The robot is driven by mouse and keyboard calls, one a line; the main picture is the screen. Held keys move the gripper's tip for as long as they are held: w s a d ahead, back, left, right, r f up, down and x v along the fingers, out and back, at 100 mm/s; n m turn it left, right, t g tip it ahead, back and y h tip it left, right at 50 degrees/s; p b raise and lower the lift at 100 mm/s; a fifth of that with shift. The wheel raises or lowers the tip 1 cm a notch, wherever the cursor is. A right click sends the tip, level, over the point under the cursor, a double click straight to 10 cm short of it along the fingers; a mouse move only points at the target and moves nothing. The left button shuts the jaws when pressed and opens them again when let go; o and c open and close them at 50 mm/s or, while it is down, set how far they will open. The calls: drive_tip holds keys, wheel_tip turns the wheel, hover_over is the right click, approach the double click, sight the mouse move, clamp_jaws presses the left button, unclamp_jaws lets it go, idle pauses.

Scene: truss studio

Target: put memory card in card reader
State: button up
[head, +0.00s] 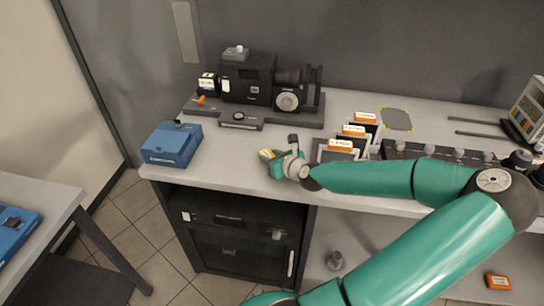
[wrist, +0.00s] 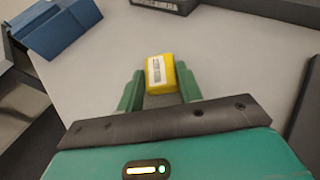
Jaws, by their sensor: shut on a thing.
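The memory card looks like the small yellow block with a white label (wrist: 160,74), between my gripper's green fingers (wrist: 160,86) in the wrist view. My gripper (head: 271,158) is shut on it above the bench, and the card's yellow end (head: 264,154) shows in the head view. A blue box-shaped device (head: 172,143), perhaps the card reader, sits at the bench's left end, left of my gripper and apart from it. It also shows at the upper left of the wrist view (wrist: 55,27). Its slot is not clear to me.
A black camera rig (head: 250,82) stands on a grey base at the back, with a small dark unit (head: 241,120) before it. Orange-labelled holders (head: 342,146) stand right of my gripper. The grey bench (head: 222,160) is clear between gripper and blue device.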

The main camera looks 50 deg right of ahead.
drive_tip(key=shift+f, duration=0.1)
drive_tip(key=o, duration=1)
